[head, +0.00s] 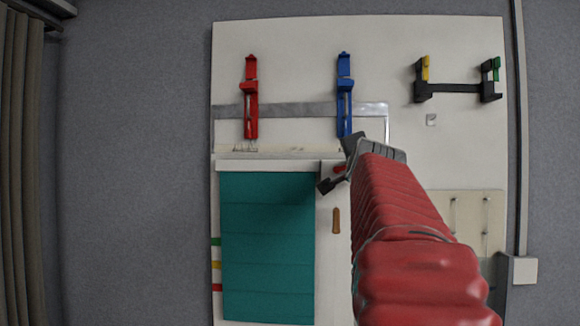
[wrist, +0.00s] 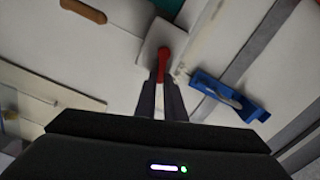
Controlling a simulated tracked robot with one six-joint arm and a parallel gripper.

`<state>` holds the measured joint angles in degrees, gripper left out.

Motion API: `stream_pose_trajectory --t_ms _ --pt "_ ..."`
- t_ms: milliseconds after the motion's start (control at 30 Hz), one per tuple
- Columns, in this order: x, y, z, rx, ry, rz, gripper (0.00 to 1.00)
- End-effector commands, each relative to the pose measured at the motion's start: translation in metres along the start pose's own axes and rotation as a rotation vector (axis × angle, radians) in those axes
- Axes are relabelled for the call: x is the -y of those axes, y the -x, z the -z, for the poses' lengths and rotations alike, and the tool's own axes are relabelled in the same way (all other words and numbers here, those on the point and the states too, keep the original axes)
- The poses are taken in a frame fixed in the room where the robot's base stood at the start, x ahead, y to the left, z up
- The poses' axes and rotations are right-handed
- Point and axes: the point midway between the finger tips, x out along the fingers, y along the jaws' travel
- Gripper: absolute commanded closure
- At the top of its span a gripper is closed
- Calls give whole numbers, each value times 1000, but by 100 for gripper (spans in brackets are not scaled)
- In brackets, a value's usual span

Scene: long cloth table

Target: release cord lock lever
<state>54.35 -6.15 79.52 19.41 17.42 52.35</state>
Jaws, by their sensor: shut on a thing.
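The cord lock lever (wrist: 163,64) is a small red lever on a pale square plate (wrist: 152,40) in the wrist view. In the head view a bit of the red lever (head: 339,169) shows at the top right corner of the teal blind (head: 267,250). My gripper (wrist: 160,84) is shut on the lever, with a dark finger on either side of it. In the head view my gripper (head: 337,170) covers most of the lever and its plate. A wooden cord pull (head: 336,220) hangs just below, and it also shows in the wrist view (wrist: 84,10).
A blue clamp-like fixture (head: 345,95) is close above my gripper, and a red one (head: 251,100) is farther left. A black bracket (head: 455,88) with yellow and green ends is at upper right. A beige panel (head: 465,220) with hooks is at lower right.

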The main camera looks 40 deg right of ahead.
Motion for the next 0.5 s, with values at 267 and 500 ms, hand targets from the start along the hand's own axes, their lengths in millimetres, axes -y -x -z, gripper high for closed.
stream_pose_trajectory --t_ms 267,500 --pt "-3 -1 -1 3 0 -7 78" --pt "-2 0 0 2 1 -4 72"
